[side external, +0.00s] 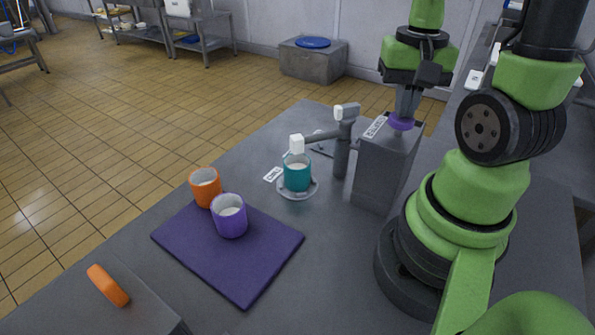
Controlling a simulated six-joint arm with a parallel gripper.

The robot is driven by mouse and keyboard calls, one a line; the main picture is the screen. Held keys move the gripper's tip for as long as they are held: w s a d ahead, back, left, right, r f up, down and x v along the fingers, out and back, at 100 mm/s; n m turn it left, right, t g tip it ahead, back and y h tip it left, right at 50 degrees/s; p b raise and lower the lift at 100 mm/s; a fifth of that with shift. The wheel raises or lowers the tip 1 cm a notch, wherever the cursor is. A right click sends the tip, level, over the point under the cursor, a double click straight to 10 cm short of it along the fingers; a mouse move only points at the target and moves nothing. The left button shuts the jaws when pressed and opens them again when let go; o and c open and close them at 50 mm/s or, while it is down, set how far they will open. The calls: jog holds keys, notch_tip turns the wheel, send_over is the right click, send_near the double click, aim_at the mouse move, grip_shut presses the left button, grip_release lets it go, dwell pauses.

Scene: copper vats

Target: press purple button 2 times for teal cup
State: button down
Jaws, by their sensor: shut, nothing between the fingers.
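The purple button (401,122) sits on top of a grey box-shaped dispenser (382,170) with a white label. My gripper (403,113) is shut and empty, pointing down with its fingertips at the top of the button. From this view I cannot tell whether the button is pressed in. The teal cup (297,177) stands upright on a round, light saucer-like base (311,191), under the white-tipped spout (297,145) of the dispenser's tap. Something white shows inside the cup.
An orange cup (205,191) and a purple cup (229,220), both with white contents, stand by a purple mat (258,267); the purple one is on it. An orange object (108,285) lies on a grey surface at front left. A small white label (273,174) lies beside the saucer.

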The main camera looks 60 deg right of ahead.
jog(key=shift+f, duration=1)
dwell(0.4)
jog(key=shift+r, duration=1.95)
notch_tip(320, 180, up, 6)
jog(key=w+a+r+n+t+y, duration=0.1)
jog(key=a+r+n+t, duration=0.1)
jog(key=a, duration=0.4)
jog(key=a+r+n+t+y, duration=0.1)
jog(key=a+r+n+t, duration=0.1)
jog(key=a+n+t, duration=0.3)
jog(key=a+n, duration=0.1)
jog(key=a, duration=0.1)
jog(key=shift+w+a, duration=0.3)
jog(key=shift+w, duration=0.1)
